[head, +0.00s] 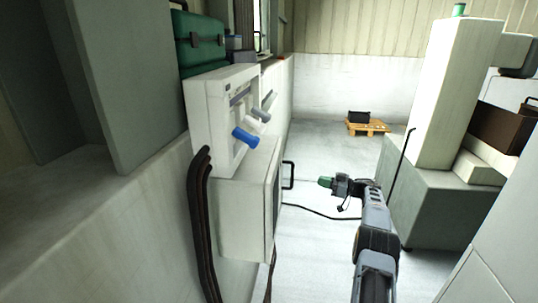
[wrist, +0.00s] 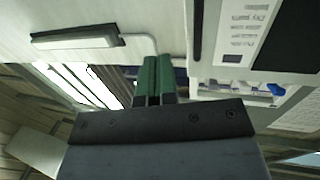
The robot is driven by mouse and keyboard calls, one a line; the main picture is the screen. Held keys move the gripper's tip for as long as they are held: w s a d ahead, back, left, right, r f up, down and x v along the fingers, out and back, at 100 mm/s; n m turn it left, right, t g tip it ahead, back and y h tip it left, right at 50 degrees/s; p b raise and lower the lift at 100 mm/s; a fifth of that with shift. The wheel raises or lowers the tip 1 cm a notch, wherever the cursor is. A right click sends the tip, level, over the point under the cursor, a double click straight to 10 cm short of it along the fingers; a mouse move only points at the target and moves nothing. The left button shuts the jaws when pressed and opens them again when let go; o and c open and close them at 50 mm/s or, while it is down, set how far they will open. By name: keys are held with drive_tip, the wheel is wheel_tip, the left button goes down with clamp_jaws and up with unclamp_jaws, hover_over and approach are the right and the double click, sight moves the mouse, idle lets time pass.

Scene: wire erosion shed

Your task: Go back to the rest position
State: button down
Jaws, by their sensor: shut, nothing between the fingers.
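My gripper (head: 325,182) has green fingertips and is at the end of my grey arm, in the middle right of the head view. It is to the right of the wall cabinet's black handle (head: 288,175) and apart from it. In the wrist view my gripper (wrist: 153,68) shows its two green fingers close together, with nothing between them. The white cabinet (head: 245,205) hangs on the wall to the left, its door closed as far as I can see.
A panel with blue and grey handles (head: 245,137) sits above the cabinet. A green case (head: 198,40) rests on the ledge. A large machine (head: 440,190) stands to the right. A pallet (head: 367,127) with a dark box lies behind. Open floor lies between.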

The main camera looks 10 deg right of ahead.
drive_tip(key=w+d+f+m+t+h, duration=0.25)
drive_tip(key=d+m+h, duration=0.2)
drive_tip(key=h, duration=0.25)
drive_tip(key=w+d+f+m+t+h, duration=0.2)
drive_tip(key=d+f+m+t+h, duration=0.15)
drive_tip(key=d+h, duration=0.3)
drive_tip(key=s+a+r+g+p, duration=0.1)
drive_tip(key=s+a+r+g, duration=0.3)
drive_tip(key=s+a, duration=0.7)
drive_tip(key=s+a+r+m+g+p, duration=0.1)
drive_tip(key=s+a+r+g, duration=0.3)
drive_tip(key=s+a, duration=0.8)
drive_tip(key=s+a+r+m+g+p, duration=0.1)
drive_tip(key=s+a+r+g, duration=0.4)
drive_tip(key=s+a, duration=0.7)
drive_tip(key=s+h+p, duration=0.1)
drive_tip(key=s, duration=0.6)
drive_tip(key=shift+s+r, duration=0.15)
drive_tip(key=shift+s, duration=0.2)
drive_tip(key=shift+m, duration=0.3)
